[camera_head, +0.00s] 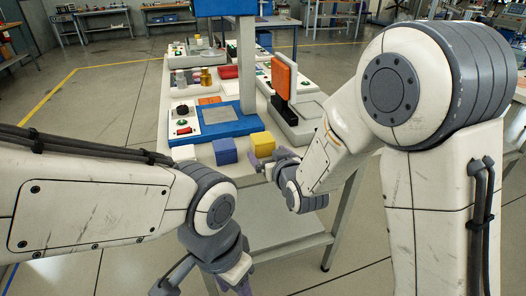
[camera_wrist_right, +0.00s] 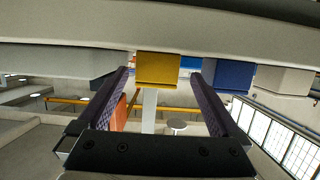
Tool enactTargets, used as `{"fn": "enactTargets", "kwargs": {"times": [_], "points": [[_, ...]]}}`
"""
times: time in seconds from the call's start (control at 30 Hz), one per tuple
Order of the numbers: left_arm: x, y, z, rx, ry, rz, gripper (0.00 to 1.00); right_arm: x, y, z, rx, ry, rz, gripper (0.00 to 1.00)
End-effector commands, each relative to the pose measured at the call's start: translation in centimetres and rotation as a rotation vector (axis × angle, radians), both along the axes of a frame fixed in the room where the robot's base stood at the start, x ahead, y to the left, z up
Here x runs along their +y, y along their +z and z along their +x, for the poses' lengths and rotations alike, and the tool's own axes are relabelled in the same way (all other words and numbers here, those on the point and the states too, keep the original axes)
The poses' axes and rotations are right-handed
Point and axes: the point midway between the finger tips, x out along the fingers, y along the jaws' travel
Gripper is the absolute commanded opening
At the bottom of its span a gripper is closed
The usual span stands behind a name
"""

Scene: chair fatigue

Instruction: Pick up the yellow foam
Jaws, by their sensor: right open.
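The yellow foam (camera_head: 262,144) is a small block at the near edge of the table in the head view. In the right wrist view, which looks upside down, the yellow foam (camera_wrist_right: 157,68) shows between the finger ends. My right gripper (camera_head: 267,158) is close in front of the foam. In the wrist view my right gripper (camera_wrist_right: 160,82) is open, with a purple-padded finger on either side and nothing held. I cannot tell whether a finger touches the foam. My left gripper (camera_head: 241,286) is low at the bottom edge of the head view, mostly cut off, its opening unclear.
A blue block (camera_head: 224,151) sits left of the yellow foam, with a white block (camera_head: 183,153) further left. Behind stands a blue-based press (camera_head: 240,127) with a column. An orange upright part (camera_head: 284,76) stands on a grey fixture at the right. Floor in front is clear.

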Motion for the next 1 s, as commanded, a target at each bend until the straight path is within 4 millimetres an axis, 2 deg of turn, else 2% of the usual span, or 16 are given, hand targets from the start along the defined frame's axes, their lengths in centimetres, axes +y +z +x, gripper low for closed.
{"fn": "enactTargets", "kwargs": {"times": [0.27, 0.5, 0.8, 0.83, 0.97, 1.0], "points": [[0.0, 0.1, 0.0, 0.000, 0.000, 0.000, 0.50, 0.6, -0.6, 2.4, 0.001, 0.000, 0.000, 1.00], [0.0, 0.3, 0.0, 0.000, 0.000, 0.000, 0.50, 1.4, -1.5, 5.6, 0.002, 0.000, -0.001, 1.00], [0.0, 0.3, 0.0, 0.000, 0.000, 0.000, 0.50, 1.6, -1.7, 6.2, 0.001, 0.000, 0.000, 1.00], [0.0, 0.3, 0.0, 0.000, 0.000, 0.000, 0.50, 1.6, -1.7, 6.1, 0.001, 0.000, 0.000, 0.96], [0.0, 0.3, 0.0, 0.000, 0.000, 0.000, 0.50, 1.6, -1.7, 6.1, 0.001, 0.000, 0.000, 0.46], [0.0, 0.3, 0.0, 0.000, 0.000, 0.000, 0.50, 1.6, -1.7, 6.1, 0.001, 0.000, 0.000, 0.31]]}}
